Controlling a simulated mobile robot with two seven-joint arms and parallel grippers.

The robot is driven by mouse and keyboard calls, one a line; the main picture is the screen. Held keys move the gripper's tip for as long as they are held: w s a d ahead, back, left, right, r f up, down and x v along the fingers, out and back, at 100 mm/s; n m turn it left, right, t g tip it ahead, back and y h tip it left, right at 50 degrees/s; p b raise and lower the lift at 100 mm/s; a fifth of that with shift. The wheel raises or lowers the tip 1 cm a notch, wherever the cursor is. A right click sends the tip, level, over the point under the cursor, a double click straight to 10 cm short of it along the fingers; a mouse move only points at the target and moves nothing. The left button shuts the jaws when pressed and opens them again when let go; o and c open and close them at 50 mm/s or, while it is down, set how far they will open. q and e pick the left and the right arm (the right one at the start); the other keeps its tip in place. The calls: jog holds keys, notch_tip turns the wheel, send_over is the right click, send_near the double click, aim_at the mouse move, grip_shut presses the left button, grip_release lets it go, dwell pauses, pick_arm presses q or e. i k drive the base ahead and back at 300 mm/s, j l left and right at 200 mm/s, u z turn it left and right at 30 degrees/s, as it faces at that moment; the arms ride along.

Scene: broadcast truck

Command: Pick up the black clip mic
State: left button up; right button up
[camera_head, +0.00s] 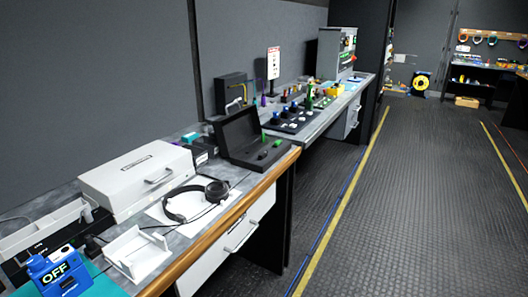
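I cannot single out the black clip mic with certainty. A low open black case (247,141) on the bench has small dark and green items inside, too small to tell apart. Small dark items (92,246) also sit at the near left, beside a blue box marked OFF (57,274). Neither of my grippers shows in the head view.
A long bench with a wooden front edge (216,226) runs along the left wall. It holds a white case (139,177), black headphones (196,200) and a white open holder (137,253). A farther bench carries control panels (292,117). The ribbed floor (408,190) is clear.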

aim_at(262, 155)
jog(key=i+l, duration=0.15)
jog(key=l, duration=0.2)
jog(key=i+l+u, duration=0.1)
jog(key=l, duration=0.25)
jog(key=i+l, duration=0.2)
jog(key=l, duration=0.15)
jog(key=i+l, duration=0.15)
jog(key=l, duration=0.2)
jog(key=i+l+u, duration=0.1)
jog(key=l, duration=0.25)
jog(key=i+l, duration=0.2)
jog(key=l, duration=0.15)
jog(key=u, duration=0.05)
